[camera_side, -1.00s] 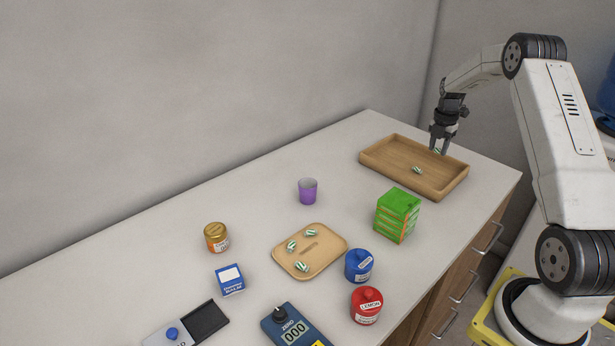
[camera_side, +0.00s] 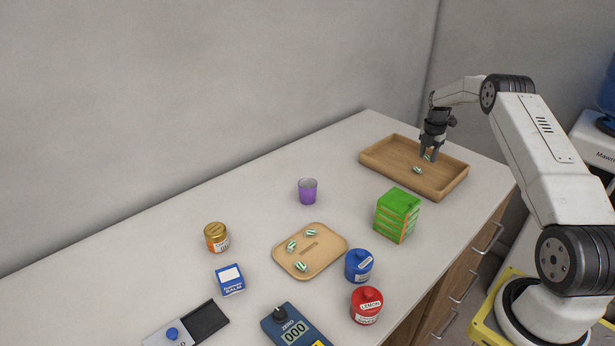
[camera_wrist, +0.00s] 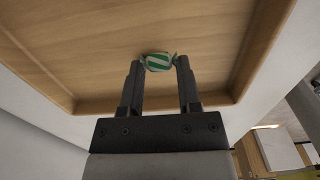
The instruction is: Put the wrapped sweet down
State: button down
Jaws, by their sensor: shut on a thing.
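My gripper (camera_side: 429,155) is shut on a green-and-white striped wrapped sweet (camera_side: 428,157), held over the wooden tray (camera_side: 376,158) at the back right. In the wrist view the sweet (camera_wrist: 158,62) sits between the two fingertips (camera_wrist: 157,66), with the tray floor (camera_wrist: 100,45) behind it. Another striped sweet (camera_side: 417,170) lies in the tray, just in front of the held one in the side view. I cannot tell whether the held sweet touches the tray floor.
A small tan board (camera_side: 325,255) holds several striped sweets.

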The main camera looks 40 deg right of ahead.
aim_at(424, 170)
jog(key=shift+f, duration=0.1)
jog(key=shift+w+d+f, duration=0.1)
jog(key=shift+f, duration=1.55)
jog(key=shift+f, duration=0.15)
jog(key=shift+c, duration=1.5)
grip_release()
notch_tip(424, 170, up, 12)
jog(key=shift+r, duration=0.15)
